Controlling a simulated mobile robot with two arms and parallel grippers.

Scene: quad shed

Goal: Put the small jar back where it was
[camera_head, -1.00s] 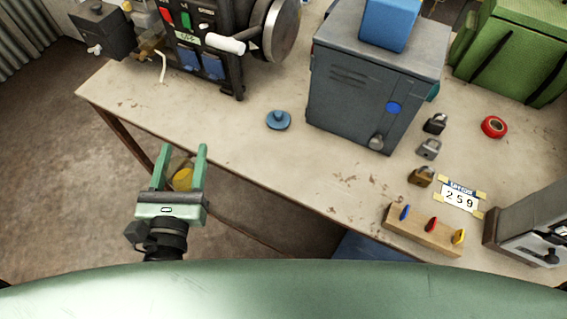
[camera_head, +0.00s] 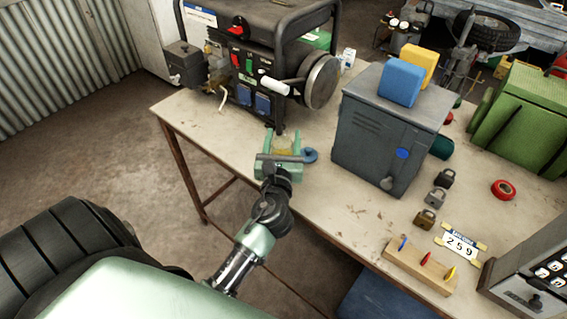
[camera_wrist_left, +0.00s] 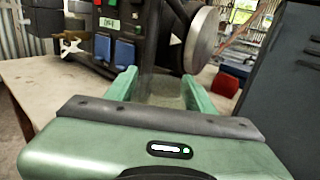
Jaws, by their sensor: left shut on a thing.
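The small jar (camera_head: 283,149) looks clear with something yellow in it. My left gripper (camera_head: 283,143) is shut on it, and the jar is mostly hidden by the gripper body. In the left wrist view the jar (camera_wrist_left: 160,85) shows as a see-through shape between the two green fingers (camera_wrist_left: 160,88). In the head view the gripper is over the table's near edge, in front of the generator. I cannot tell whether the jar touches the table. A blue knobbed disc (camera_head: 310,155) lies on the table just right of the gripper. My right gripper is not in view.
The black-framed generator (camera_head: 262,65) stands behind the gripper, its round wheel (camera_head: 322,82) to the right. A grey metal box (camera_head: 375,140) stands further right. Padlocks (camera_head: 436,197), a wooden block with coloured keys (camera_head: 420,268) and red tape (camera_head: 503,190) lie beyond.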

